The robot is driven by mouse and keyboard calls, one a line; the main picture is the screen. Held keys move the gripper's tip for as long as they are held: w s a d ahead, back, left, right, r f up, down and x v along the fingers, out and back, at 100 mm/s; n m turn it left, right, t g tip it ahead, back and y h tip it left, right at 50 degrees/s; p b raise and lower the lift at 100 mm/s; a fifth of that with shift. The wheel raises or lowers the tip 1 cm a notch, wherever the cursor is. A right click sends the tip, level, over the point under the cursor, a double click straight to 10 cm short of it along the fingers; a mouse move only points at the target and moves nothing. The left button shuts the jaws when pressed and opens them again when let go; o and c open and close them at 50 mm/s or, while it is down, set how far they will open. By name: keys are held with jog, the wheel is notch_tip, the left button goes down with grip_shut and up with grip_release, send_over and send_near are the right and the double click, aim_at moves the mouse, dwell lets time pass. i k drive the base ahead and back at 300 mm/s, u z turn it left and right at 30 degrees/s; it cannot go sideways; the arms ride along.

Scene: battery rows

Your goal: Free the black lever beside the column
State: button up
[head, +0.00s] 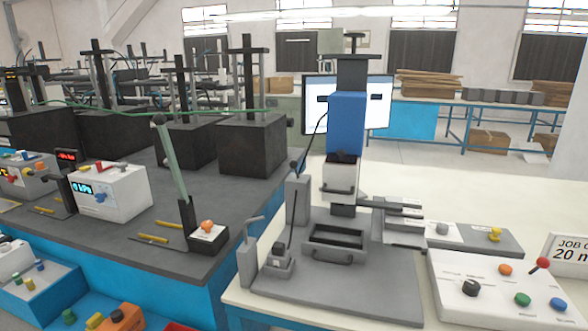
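A press with a blue head (347,122) stands on a grey base plate (335,292) on the pale bench, with a dark column behind it. Left of it, a thin black lever (290,215) rises nearly upright from a small grey block (278,262), with a dark knob at its top. A grey post (299,200) stands just behind the lever. Whether anything holds the lever is too small to tell. A grey upright piece with a bent handle (248,255) stands at the plate's left edge. My gripper is not in view.
A grey drawer (338,236) with a handle sits under the press head. A white control box (500,290) with coloured knobs and a red-tipped stick is at right. The dark bench at left holds a tall green-grey lever (172,165) and several black presses.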

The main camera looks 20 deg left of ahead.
aim_at(293, 164)
jog(key=k, duration=0.5)
jog(key=u, duration=1.65)
jog(key=i, duration=0.75)
jog(key=z, duration=1.1)
